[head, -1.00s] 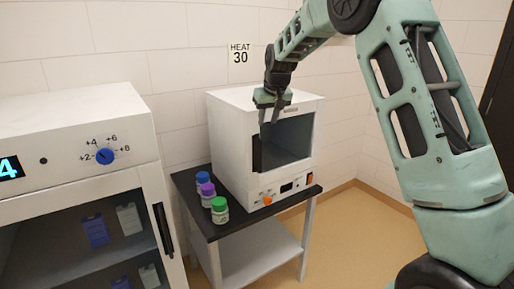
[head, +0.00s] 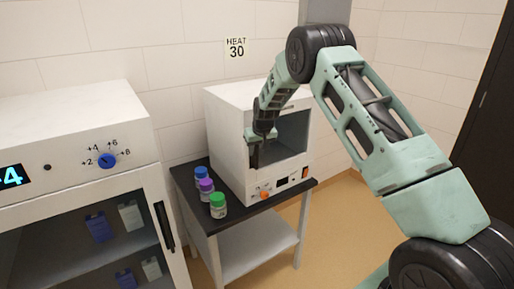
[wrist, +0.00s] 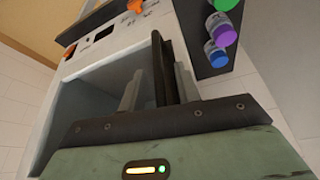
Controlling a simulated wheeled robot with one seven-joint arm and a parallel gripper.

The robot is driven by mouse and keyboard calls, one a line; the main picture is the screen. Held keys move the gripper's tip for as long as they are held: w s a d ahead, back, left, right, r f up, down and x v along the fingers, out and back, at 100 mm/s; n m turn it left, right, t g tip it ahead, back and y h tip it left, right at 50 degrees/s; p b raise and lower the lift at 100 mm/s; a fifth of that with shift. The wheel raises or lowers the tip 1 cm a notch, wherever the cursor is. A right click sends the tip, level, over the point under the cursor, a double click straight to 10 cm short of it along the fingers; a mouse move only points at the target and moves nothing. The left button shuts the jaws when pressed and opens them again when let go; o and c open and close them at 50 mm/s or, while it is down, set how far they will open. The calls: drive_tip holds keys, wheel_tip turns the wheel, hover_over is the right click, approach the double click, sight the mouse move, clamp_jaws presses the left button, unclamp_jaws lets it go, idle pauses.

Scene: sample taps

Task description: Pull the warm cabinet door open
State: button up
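The warm cabinet (head: 228,140) is a white box on a small table, below a "HEAT 30" sign. Its front has a large window area (head: 290,132) with a grey inside; the door looks shut, though the glass is hard to make out. A black upright handle bar (wrist: 161,60) stands at the door's left side. My gripper (head: 257,148) is in front of that side. In the wrist view my gripper (wrist: 158,88) has its two grey fingers apart, one on each side of the black bar. I cannot tell whether either finger touches it.
Bottles with blue, purple and green (head: 218,205) caps stand on the table (head: 207,222) left of the cabinet. An orange knob (head: 264,195) is low on the cabinet. A larger white cold cabinet (head: 75,125) stands at the left. Floor at the right is free.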

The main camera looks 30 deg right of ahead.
drive_tip(key=shift+f, duration=0.15)
clamp_jaws()
